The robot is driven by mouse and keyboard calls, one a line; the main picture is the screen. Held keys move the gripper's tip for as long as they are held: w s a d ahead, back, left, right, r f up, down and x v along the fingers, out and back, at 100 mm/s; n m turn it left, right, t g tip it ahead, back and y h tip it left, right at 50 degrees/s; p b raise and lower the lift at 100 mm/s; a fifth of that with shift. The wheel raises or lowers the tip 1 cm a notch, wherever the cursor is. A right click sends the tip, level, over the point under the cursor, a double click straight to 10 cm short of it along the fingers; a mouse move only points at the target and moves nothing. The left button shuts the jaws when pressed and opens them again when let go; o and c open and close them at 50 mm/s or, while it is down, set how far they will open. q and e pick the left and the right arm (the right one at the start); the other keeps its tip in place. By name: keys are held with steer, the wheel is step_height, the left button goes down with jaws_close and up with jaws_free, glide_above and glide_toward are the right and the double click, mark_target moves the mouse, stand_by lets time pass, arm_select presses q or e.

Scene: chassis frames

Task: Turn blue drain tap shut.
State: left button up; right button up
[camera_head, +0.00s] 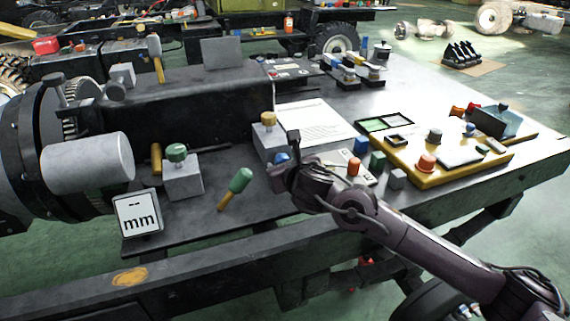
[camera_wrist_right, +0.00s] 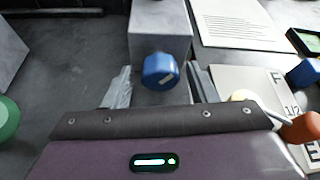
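The blue drain tap (camera_head: 281,158) is a small blue knob low on the front of a grey block (camera_head: 268,140) with a brass-coloured knob on top. In the right wrist view the blue tap (camera_wrist_right: 160,70) has a pale mark on its face and sits in front of the grey block (camera_wrist_right: 160,28). My right gripper (camera_head: 288,170) is at the tap. In the wrist view its two fingers stand apart, one on each side of the blue tap, with gaps showing. My left gripper is in neither view.
To the right are a gauge card with small coloured blocks (camera_head: 361,145) and a yellow board (camera_head: 433,180). A paper sheet (camera_head: 315,122) lies behind.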

steer(key=c, duration=0.8)
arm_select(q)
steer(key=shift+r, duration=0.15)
arm_select(e)
steer(key=shift+d+m+y+p, duration=0.1)
steer(key=shift+m+y+p, duration=0.3)
steer(key=shift+m+p, duration=0.1)
steer(key=shift+d+m+g+y, duration=0.1)
steer(key=shift+m+g+y, duration=0.2)
steer(key=shift+m, duration=0.1)
steer(key=shift+w+m+y+p, duration=0.1)
steer(key=shift+m+y+p, duration=0.4)
steer(key=shift+m, duration=0.4)
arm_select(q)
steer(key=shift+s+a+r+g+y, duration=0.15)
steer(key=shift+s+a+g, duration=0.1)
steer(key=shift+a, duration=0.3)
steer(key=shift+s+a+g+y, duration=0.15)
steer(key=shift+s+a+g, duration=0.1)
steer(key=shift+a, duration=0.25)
arm_select(e)
steer(key=shift+d+f+m+y, duration=0.1)
steer(key=shift+m+y, duration=0.3)
steer(key=shift+y, duration=0.1)
